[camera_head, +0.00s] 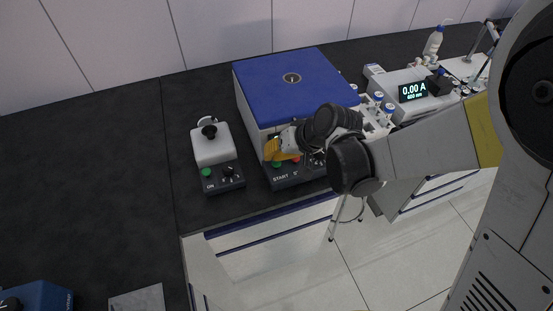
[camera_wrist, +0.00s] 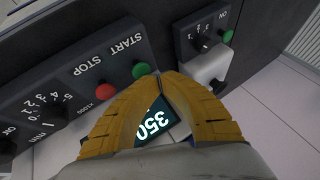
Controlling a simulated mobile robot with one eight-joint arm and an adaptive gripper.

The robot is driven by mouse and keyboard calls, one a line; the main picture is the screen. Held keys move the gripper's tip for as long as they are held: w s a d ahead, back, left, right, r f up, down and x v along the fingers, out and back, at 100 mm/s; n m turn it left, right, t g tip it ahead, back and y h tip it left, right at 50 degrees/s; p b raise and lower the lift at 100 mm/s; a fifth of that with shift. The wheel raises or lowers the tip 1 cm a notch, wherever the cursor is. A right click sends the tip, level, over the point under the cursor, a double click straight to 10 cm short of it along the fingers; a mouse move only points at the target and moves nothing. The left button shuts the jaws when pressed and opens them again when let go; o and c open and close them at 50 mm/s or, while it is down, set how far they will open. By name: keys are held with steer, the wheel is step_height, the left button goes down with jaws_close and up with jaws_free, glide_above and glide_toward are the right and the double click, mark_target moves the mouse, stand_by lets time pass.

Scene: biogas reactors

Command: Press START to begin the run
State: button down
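The green START button (camera_wrist: 140,71) sits on the dark control panel (camera_wrist: 60,100) of the blue-lidded machine (camera_head: 290,85). The red STOP button (camera_wrist: 104,91) is beside it. In the head view the green button (camera_head: 276,164) shows just below my yellow fingers. My gripper (camera_wrist: 160,77) appears shut, with its tips meeting and nothing seen between them. The tips are very close to the green button, beside it in the wrist view; I cannot tell whether they touch it. In the head view my gripper (camera_head: 272,152) is at the machine's front, above the START label.
A small white device (camera_head: 213,147) with its own green ON button (camera_head: 207,172) and knob stands to the left. A photometer reading 0.00 A (camera_head: 412,91) and several small bottles are at the right. A blue device (camera_head: 38,296) is at lower left. The left bench is mostly clear.

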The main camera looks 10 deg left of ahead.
mark_target(273, 162)
steer(key=shift+r, duration=0.25)
steer(key=shift+r+p, duration=1.95)
steer(key=shift+r, duration=0.6)
steer(key=shift+f, duration=0.1)
steer(key=s+d+r+m+t+h+b, duration=0.1)
steer(key=s+d+r+h, duration=0.1)
steer(key=d, duration=0.8)
steer(key=s+d+r+m+t+h+b, duration=0.1)
steer(key=s+d+r, duration=0.3)
steer(key=d, duration=0.6)
steer(key=s+d+r+m+t+h+b, duration=0.1)
steer(key=s+d+r+m+t+h, duration=0.1)
steer(key=s+d, duration=0.4)
steer(key=d+r+h, duration=0.1)
steer(key=d, duration=0.3)
steer(key=shift+d+r+m+h, duration=0.25)
steer(key=shift+m+h, duration=0.05)
steer(key=shift+h, duration=0.1)
